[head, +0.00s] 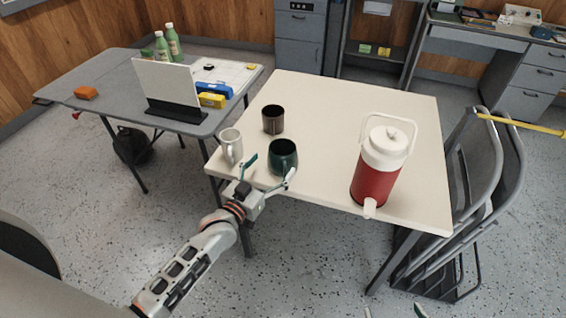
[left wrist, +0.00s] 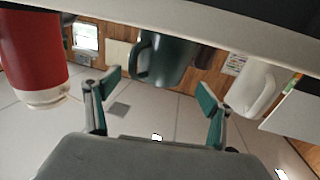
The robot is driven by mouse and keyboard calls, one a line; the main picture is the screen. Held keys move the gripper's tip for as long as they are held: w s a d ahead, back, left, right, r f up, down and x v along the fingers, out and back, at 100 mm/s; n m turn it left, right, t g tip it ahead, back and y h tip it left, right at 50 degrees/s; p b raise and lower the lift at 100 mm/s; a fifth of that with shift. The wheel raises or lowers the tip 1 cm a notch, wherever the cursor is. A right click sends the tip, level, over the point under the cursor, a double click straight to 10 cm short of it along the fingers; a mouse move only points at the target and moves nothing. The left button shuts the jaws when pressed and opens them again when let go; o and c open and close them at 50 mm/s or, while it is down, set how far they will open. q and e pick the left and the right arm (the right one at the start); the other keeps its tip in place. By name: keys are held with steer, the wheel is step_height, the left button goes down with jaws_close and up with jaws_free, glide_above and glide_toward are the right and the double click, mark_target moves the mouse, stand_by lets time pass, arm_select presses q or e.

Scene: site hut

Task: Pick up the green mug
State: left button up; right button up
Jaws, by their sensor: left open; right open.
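The green mug (head: 284,153) stands upright near the front left edge of the cream table. My left gripper (head: 270,171) is open at that edge, its two fingers spread in front of the mug, with nothing held. In the left wrist view, which looks upside down, the green mug (left wrist: 170,60) hangs between and beyond the open fingers of my left gripper (left wrist: 160,88). Its handle shows on the left side there. Only what look like the fingertips of my right gripper (head: 393,312) show at the bottom edge of the head view, spread apart and far from the mug.
A white mug (head: 231,146) stands close left of the green mug, and a dark brown mug (head: 273,120) stands behind it. A red and white jug (head: 376,172) stands to the right. The back right of the cream table (head: 350,95) is clear. Folded chairs (head: 470,185) lean at its right.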

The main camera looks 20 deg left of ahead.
arm_select(q)
steer(key=x, duration=0.6)
steer(key=shift+a+f, duration=0.1)
steer(key=shift+f, duration=0.15)
steer(key=c, duration=1.4)
